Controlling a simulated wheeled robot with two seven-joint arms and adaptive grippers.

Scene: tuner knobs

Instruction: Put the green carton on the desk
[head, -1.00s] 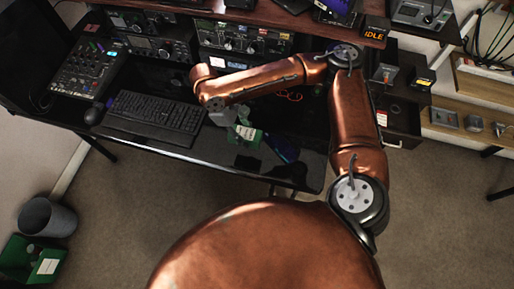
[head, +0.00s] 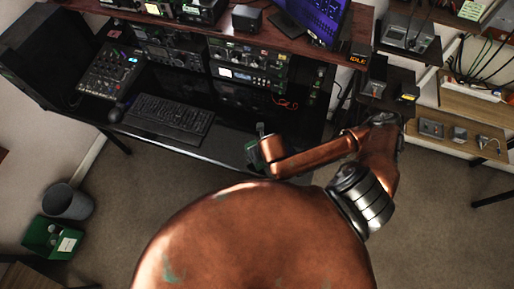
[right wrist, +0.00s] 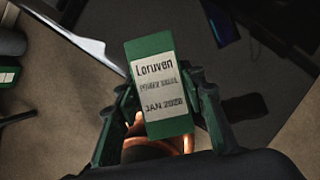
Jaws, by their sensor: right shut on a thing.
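My right gripper (right wrist: 163,108) is shut on a green carton (right wrist: 158,85) with a white label reading "Loruven" and "JAN 2020". In the head view the carton (head: 251,153) is a small dark green patch beside my right gripper (head: 259,143), mostly hidden by the gripper and arm. It appears at the front edge of the black desk (head: 183,147); I cannot tell its height or whether it touches. In the right wrist view the dark desk top (right wrist: 260,85) lies beyond the carton. My left gripper is not in view.
A keyboard (head: 170,117), mouse (head: 116,115) and mixer (head: 108,72) occupy the desk's left part. Radio units (head: 246,75) stand at the back under a wooden shelf (head: 225,34). A grey bin (head: 67,202) and a labelled green box (head: 50,238) are on the floor.

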